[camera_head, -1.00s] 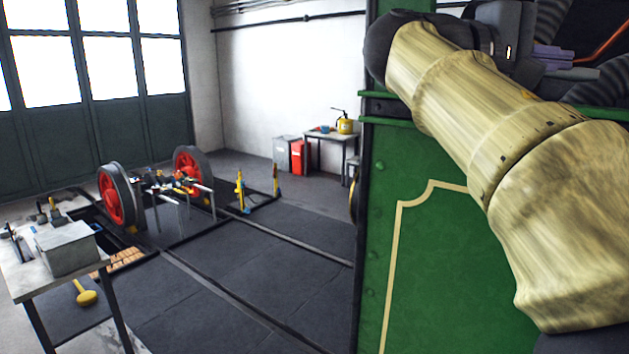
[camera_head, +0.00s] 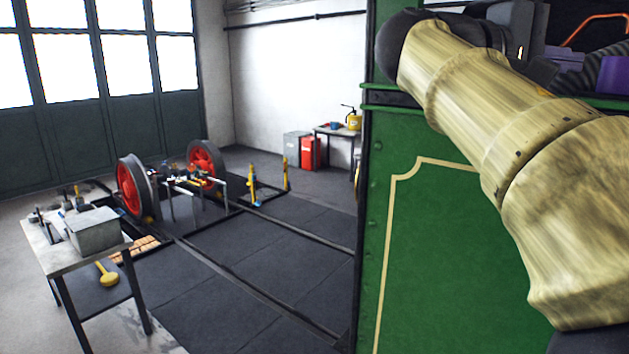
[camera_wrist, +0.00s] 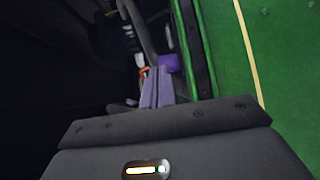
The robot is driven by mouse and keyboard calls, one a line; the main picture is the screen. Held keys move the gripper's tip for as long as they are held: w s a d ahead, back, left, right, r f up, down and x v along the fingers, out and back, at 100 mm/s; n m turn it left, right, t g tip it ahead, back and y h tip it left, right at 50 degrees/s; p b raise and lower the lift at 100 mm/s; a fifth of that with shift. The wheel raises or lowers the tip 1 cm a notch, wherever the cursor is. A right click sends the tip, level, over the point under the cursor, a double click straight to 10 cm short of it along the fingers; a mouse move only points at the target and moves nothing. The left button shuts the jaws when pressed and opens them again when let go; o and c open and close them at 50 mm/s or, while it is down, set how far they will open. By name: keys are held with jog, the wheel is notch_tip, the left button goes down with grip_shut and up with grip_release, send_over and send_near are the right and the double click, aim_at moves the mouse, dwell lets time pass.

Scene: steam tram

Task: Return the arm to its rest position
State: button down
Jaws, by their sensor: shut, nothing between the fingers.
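My gripper (camera_wrist: 155,74) shows in the wrist view as two purple-grey fingers lying side by side, shut and empty. They point into a dark space beside the green tram wall (camera_wrist: 236,65). In the head view my bent, cream-coloured arm crosses the right side in front of the green tram panel (camera_head: 440,230). My dark wrist and the gripper (camera_head: 568,54) are above the panel's top edge, at the dark opening, partly behind the arm.
A brighter purple thing (camera_wrist: 169,63) lies beyond the fingers, also at the head view's right edge (camera_head: 615,75). An orange bar (camera_head: 598,27) runs above it. A workbench (camera_head: 60,262) stands left, red wheels (camera_head: 130,187) over a pit behind. Dark floor (camera_head: 270,270) between is clear.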

jog(key=w+a+f+n+t+y+b, duration=0.1)
jog(key=w+a+f+n+y, duration=0.15)
jog(key=f, duration=0.85)
jog(key=w+a+f+n+t+y+b, duration=0.1)
jog(key=w+f+y, duration=0.25)
jog(key=f, duration=0.75)
jog(key=w+a+f+n+t+y+b, duration=0.1)
jog(key=w+f+n+y+b, duration=0.2)
jog(key=f, duration=0.8)
jog(key=s+a+f+m+g+y+b, duration=0.1)
jog(key=s+a+f+m+y, duration=0.1)
jog(key=f, duration=0.9)
jog(key=s+a+f+m+g+y+b, duration=0.1)
jog(key=s+a+f+m+y, duration=0.2)
jog(key=f, duration=0.8)
jog(key=s+a+f+m+g+y+b, duration=0.1)
jog(key=s+a+f+m+y, duration=0.2)
jog(key=s+f, duration=0.6)
notch_tip(320, 180, down, 2)
jog(key=shift+s+a+f+y, duration=0.15)
jog(key=shift+a+y, duration=0.15)
jog(key=shift+a, duration=0.9)
jog(key=shift+m, duration=0.25)
